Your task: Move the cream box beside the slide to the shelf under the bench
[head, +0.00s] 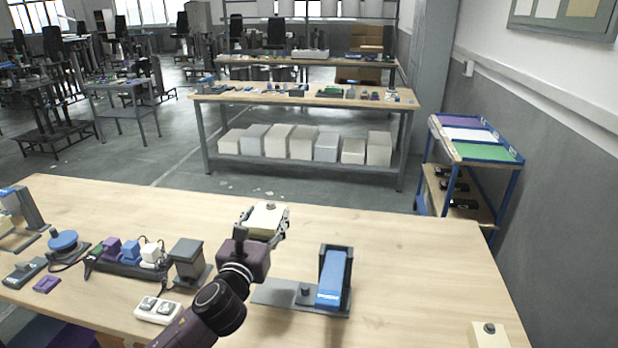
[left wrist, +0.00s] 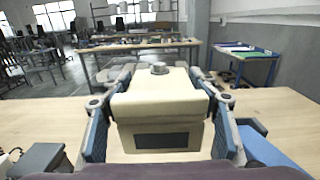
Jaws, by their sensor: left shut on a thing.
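A cream box (head: 266,219) with a grey knob on top is between the fingers of my left gripper (head: 264,221), raised above the wooden bench (head: 400,250). In the left wrist view the cream box (left wrist: 160,100) fills the middle, with a dark panel on its near face and a finger on each side. A slide-like blue sloped piece (head: 333,278) in a dark frame stands on a grey plate to the right of my forearm. Any shelf under this near bench is mostly hidden. My right gripper is out of view.
Another cream box (head: 489,335) with a dark knob sits at the bench's front right. Connectors (head: 131,250), a grey block (head: 187,258) and a white switch plate (head: 158,309) crowd the left. A far bench (head: 310,92) has boxes on its lower shelf (head: 320,161). The bench's right half is mostly clear.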

